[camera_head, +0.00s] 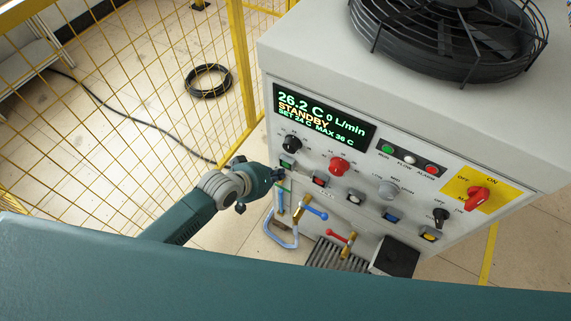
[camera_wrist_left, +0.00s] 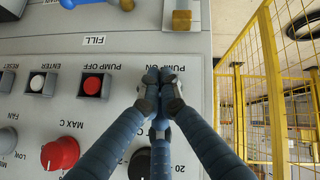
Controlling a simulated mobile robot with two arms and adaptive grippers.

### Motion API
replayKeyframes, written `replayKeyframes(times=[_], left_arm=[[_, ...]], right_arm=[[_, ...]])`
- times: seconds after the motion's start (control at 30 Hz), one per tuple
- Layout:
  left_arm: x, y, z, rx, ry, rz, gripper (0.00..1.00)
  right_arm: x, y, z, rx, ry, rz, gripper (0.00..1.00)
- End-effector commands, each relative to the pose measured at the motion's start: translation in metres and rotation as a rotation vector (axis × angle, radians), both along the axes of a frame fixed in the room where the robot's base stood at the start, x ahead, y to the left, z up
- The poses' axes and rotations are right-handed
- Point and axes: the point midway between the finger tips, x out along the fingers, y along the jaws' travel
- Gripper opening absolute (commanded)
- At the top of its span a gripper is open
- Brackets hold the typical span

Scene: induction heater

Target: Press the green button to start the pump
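The green pump button (camera_head: 287,163) sits on the front panel of the grey machine, below the black knob at the panel's left. My left gripper (camera_head: 279,173) is at the panel just beside and below this button. In the left wrist view, which shows the panel upside down, its fingers (camera_wrist_left: 161,77) are drawn together over the spot by the PUMP ON label and hide the button there. I cannot tell whether the fingertips touch it. The fingers hold nothing that I can see. The display (camera_head: 318,116) reads STANDBY and 0 L/min. My right gripper is not in view.
The red pump-off button (camera_wrist_left: 92,85) is close beside the fingers. A red knob (camera_head: 339,167) and a blue-handled valve (camera_head: 314,212) are also near. A yellow mesh fence (camera_head: 130,90) stands left of the machine. A black fan (camera_head: 450,40) is on top.

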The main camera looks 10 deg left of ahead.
Motion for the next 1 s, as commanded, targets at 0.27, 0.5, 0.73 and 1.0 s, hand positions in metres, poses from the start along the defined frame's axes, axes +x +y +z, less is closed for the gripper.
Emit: replayKeyframes(times=[0.27, 0.5, 0.73, 1.0], left_arm=[[0.0069, -0.003, 0.0007, -0.001, -0.001, 0.0, 0.0], [0.0066, -0.0029, 0.0005, -0.001, 0.0, -0.001, 0.0], [0.0084, -0.0036, 0.0006, -0.001, 0.0, -0.001, 0.0], [0.0112, -0.0049, 0.0002, -0.001, 0.0, 0.001, 0.0]], right_arm=[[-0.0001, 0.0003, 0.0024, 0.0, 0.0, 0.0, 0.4], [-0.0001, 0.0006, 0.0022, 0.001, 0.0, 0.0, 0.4], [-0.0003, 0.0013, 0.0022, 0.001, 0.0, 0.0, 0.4], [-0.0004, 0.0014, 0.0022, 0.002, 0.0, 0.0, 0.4]])
